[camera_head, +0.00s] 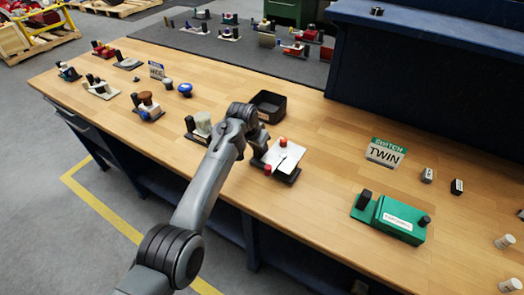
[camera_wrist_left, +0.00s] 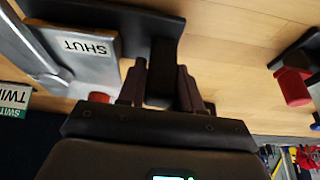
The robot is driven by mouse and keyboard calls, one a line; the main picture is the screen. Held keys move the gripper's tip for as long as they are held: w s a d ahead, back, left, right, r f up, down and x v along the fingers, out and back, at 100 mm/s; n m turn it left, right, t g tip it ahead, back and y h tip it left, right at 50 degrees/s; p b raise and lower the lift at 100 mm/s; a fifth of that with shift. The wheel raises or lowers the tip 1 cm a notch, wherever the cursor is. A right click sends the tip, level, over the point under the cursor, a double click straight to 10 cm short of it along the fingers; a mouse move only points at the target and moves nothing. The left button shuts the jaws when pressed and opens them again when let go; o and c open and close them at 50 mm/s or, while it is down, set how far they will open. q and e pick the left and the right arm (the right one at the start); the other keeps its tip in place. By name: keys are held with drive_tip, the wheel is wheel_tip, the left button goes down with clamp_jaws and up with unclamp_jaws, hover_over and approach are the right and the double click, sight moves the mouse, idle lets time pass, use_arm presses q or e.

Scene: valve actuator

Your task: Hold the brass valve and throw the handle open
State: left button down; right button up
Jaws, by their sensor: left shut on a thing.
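A silver-white device with red knobs (camera_head: 284,157) sits on a dark base near the table's front edge. In the left wrist view its silver body (camera_wrist_left: 62,42) carries a "SHUT" label (camera_wrist_left: 88,47), and a red knob (camera_wrist_left: 98,97) shows below. My left gripper (camera_wrist_left: 160,88) is shut on a dark post (camera_wrist_left: 160,70) beside that body. In the head view my left wrist (camera_head: 240,122) is at the device's left, and the fingertips are hidden. No part of this device looks clearly brass-coloured. My right gripper is not in view.
A black open bin (camera_head: 268,105) stands just behind the device. A "TWIN" switch sign (camera_head: 385,152) and a green box (camera_head: 392,217) stand to the right. Several small devices, including one with a brown knob (camera_head: 146,98), line the left. Table between device and green box is clear.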

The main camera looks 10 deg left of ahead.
use_arm(q)
wheel_tip(320, 180, up, 7)
drive_tip(key=shift+w+f, duration=0.1)
drive_tip(key=shift+f, duration=3.5)
drive_tip(key=shift+f, duration=0.55)
